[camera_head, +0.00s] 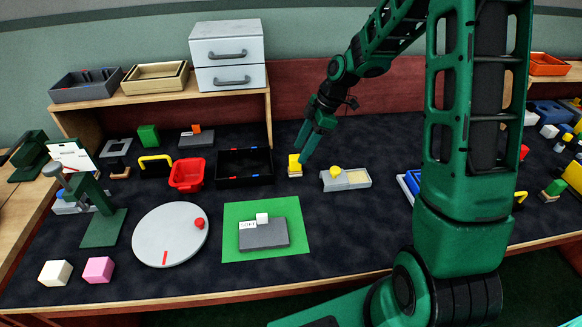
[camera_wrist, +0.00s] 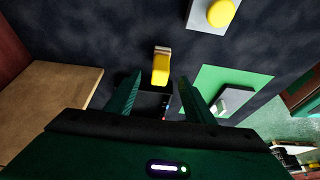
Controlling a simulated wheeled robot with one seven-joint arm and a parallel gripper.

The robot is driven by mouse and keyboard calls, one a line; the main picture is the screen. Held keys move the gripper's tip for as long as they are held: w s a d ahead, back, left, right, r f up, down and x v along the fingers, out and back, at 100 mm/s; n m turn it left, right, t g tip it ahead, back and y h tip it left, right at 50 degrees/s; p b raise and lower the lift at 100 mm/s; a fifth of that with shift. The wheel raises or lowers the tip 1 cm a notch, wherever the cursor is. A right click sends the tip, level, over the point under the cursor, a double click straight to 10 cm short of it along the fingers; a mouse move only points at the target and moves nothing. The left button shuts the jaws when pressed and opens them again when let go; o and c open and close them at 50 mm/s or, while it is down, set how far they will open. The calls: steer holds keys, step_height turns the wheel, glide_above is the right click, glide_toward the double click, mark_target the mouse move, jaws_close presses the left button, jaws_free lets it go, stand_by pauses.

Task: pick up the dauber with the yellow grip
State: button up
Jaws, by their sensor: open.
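The dauber with the yellow grip (camera_head: 295,162) stands on the dark table top, right of the black tray. It has a yellow block-like grip and a pale foot. In the wrist view the dauber (camera_wrist: 161,70) lies just beyond the fingertips, roughly between the lines of the two fingers. My gripper (camera_head: 306,154) points down close to it in the head view. In the wrist view my gripper (camera_wrist: 160,82) has its fingers spread with nothing held. Whether a finger touches the dauber cannot be told.
A grey tray with a yellow round knob (camera_head: 335,172) stands close right of the dauber. A black open tray (camera_head: 244,179) is on the left. A green mat with a grey block (camera_head: 264,234) lies nearer the front edge. A wooden shelf (camera_head: 180,98) with drawers stands behind.

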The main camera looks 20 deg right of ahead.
mark_target(297, 156)
steer(key=shift+x, duration=3.1)
steer(key=shift+w, duration=0.15)
steer(key=c, duration=1.1)
